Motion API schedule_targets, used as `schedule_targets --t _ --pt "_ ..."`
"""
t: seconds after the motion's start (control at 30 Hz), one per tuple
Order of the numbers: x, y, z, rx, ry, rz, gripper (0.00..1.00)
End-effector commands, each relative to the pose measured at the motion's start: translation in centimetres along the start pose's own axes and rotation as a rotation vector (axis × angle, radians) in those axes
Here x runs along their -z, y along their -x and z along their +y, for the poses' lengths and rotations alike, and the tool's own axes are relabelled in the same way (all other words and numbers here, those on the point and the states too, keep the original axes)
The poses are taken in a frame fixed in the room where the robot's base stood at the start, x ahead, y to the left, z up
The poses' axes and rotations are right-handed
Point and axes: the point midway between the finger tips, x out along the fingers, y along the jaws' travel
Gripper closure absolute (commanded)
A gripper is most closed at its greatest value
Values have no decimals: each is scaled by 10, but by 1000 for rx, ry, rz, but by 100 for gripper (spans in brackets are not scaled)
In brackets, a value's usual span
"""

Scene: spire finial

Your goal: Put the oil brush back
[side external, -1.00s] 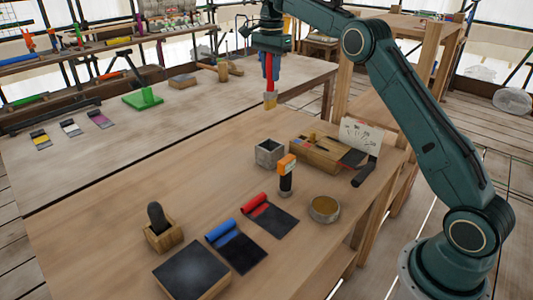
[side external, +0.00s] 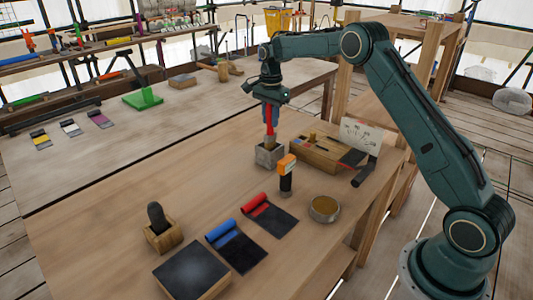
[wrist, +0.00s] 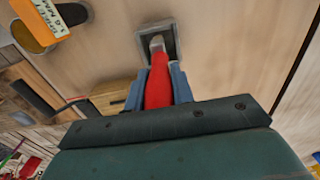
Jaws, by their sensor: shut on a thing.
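The oil brush (side external: 270,121) has a red handle and points down from my gripper (side external: 270,108). My gripper is shut on its handle. The brush's lower end is at the mouth of the small grey square holder (side external: 269,157) on the bench. In the wrist view the red brush (wrist: 158,85) lies between the blue fingers of my gripper (wrist: 158,80), and its pale tip overlaps the opening of the grey holder (wrist: 140,45). How deep the tip sits inside cannot be told.
An orange-topped black tool (side external: 286,178) stands close in front of the holder. A wooden box (side external: 318,158) is to its right, and a round tin (side external: 324,209) is nearer. Blue and red rolls lie on dark cloths in front. The bench left of the holder is clear.

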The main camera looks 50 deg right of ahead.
Motion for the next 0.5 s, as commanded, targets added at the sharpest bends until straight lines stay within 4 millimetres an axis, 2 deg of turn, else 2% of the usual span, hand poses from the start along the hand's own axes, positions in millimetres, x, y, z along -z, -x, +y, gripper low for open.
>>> schedule_targets --t 0.1,0.2,0.5 --pt "0 -18 0 -2 0 0 99" --pt "0 -28 0 0 0 0 99" --pt "0 -38 0 1 0 0 99"
